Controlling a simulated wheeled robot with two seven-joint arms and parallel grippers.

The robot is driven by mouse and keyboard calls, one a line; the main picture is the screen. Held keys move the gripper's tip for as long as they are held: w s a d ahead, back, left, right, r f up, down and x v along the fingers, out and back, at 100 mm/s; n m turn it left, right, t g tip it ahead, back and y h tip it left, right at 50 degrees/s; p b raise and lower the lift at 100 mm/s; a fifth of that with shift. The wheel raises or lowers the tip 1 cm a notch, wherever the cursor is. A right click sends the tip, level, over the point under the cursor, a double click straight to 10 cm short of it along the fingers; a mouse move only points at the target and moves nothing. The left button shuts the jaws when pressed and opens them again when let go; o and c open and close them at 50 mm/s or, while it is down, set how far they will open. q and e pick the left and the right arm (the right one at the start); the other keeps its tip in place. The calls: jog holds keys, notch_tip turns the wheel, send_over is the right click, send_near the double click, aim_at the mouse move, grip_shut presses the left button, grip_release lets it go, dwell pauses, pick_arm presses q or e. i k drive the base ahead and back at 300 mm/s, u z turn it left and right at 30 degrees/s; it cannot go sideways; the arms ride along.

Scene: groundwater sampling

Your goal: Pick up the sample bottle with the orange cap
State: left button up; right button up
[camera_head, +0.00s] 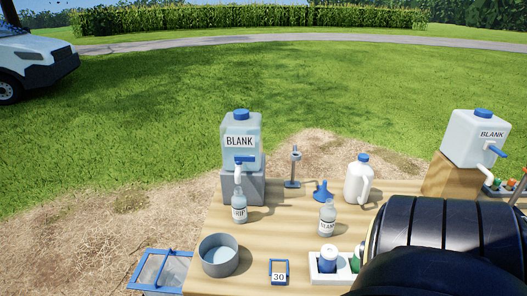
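I see no bottle with an orange cap clearly in the head view. A white holder (316,276) at the front of the table carries a blue-topped bottle (327,259) and a green item, partly covered by a large black ribbed arm part, apparently mine. A second holder with small coloured items (497,186) stands at the right edge, cut off by the frame; a reddish-brown stick-like thing rises there. Whatever lies behind the black arm part is hidden. Neither of my grippers shows.
On the wooden table (285,235) stand two blue-capped BLANK containers (240,155) (477,140), a white jug (357,183), two labelled squeeze bottles (239,208) (327,218), a blue funnel (322,191), a grey bowl (219,261) and a "30" timer (279,272). The middle is fairly clear.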

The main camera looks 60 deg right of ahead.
aim_at(239, 201)
jog(key=z, duration=1.05)
jog(key=i, duration=0.2)
jog(key=u, duration=0.1)
